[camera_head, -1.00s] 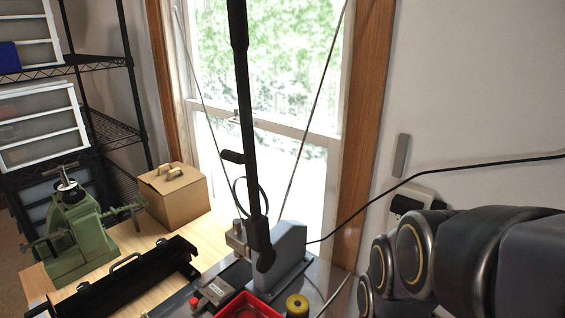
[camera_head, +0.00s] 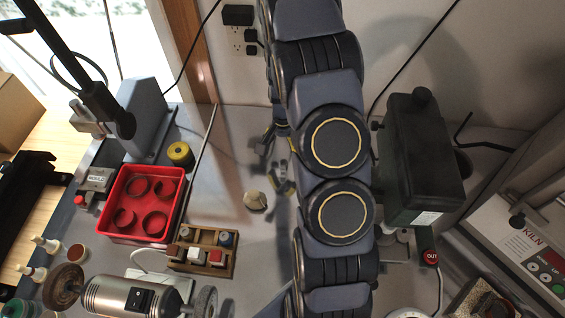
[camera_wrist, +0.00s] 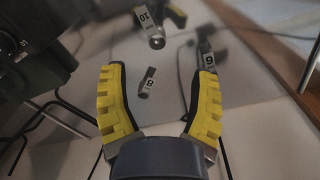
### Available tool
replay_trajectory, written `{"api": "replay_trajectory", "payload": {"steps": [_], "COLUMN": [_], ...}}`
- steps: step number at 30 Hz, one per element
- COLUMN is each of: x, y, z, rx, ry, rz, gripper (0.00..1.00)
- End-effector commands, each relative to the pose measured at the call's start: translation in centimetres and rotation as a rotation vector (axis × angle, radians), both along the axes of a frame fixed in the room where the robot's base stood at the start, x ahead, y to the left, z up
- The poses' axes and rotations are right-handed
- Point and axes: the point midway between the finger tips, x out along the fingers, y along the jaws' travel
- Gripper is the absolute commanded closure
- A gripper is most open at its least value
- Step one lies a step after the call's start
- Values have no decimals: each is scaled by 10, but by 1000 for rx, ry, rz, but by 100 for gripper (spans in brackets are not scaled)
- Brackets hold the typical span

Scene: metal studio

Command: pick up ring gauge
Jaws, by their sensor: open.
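Several small metal pieces with white number tags lie ahead of my gripper in the wrist view; they look like parts of a ring gauge (camera_wrist: 147,84), though I cannot be sure. The piece tagged 8 lies between and beyond the fingertips, the piece tagged 6 (camera_wrist: 207,58) is beside the right finger, and the one tagged 10 (camera_wrist: 146,16) is farther off. My gripper (camera_wrist: 160,76) is open, its yellow-padded fingers wide apart, with nothing visibly held. In the head view my gripper (camera_head: 275,164) is small and partly hidden by my arm.
A dark machine (camera_head: 420,160) is right of my arm; a bench grinder (camera_head: 125,297) is front left.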

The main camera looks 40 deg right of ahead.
Motion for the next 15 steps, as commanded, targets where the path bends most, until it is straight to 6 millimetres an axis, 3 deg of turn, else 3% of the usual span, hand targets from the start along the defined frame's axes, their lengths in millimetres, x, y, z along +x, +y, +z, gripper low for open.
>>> {"api": "replay_trajectory", "payload": {"steps": [8, 15], "x": [-2, -5], "y": [1, 1], "z": [-26, -60], "rx": [3, 5], "ry": [4, 6], "rz": [2, 2], "gripper": [39, 39]}}
